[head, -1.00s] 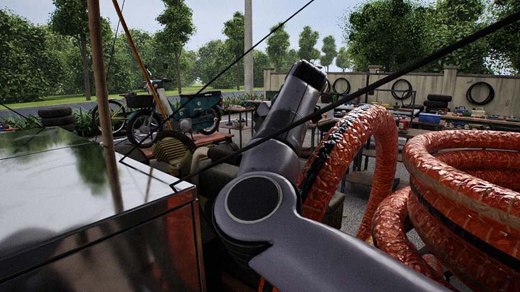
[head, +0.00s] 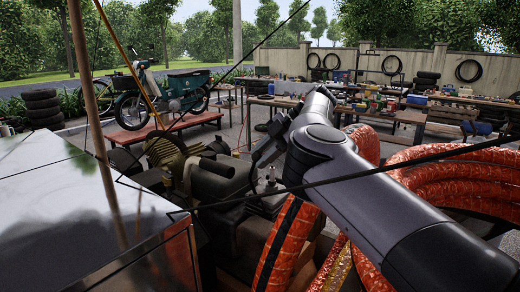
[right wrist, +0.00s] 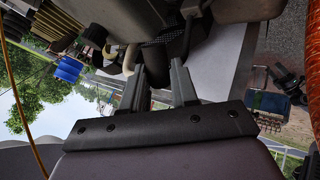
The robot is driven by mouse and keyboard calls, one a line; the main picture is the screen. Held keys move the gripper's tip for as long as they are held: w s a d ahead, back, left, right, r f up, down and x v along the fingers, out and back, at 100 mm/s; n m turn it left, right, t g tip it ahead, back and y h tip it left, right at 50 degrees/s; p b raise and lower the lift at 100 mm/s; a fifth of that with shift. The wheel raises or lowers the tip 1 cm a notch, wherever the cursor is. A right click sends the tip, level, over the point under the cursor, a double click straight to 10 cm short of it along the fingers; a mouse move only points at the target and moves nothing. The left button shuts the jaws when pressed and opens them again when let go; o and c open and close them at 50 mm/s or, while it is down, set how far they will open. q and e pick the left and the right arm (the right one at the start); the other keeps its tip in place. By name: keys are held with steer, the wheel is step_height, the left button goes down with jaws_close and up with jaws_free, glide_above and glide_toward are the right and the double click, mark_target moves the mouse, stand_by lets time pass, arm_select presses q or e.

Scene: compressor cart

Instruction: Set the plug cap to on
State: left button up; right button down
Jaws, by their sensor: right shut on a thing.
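My right gripper (head: 258,158) reaches in over the engine (head: 215,183) of the compressor cart in the head view. Its two fingers (right wrist: 160,76) show in the right wrist view, with their tips at a dark piece (right wrist: 157,56) under the engine parts. The gripper is shut on a small dark thing, which I take for the plug cap; its outline is mostly hidden between the tips. I cannot tell whether it is seated on a plug. A small upright metal fitting (head: 270,178) stands on the engine just below the gripper. My left gripper is not in view.
A shiny metal box (head: 90,215) fills the left front. A thin pole (head: 90,110) and dark cables cross the view. A moped (head: 180,90) and workbenches (head: 380,110) are farther back.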

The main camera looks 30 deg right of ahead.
steer(key=shift+w+d+r, duration=0.15)
steer(key=shift+w+d, duration=0.1)
steer(key=shift+d, duration=0.1)
steer(key=shift+y, duration=0.4)
steer(key=c, duration=0.9)
jaws_free()
steer(key=shift+b+v, duration=0.45)
steer(key=shift+v, duration=3.05)
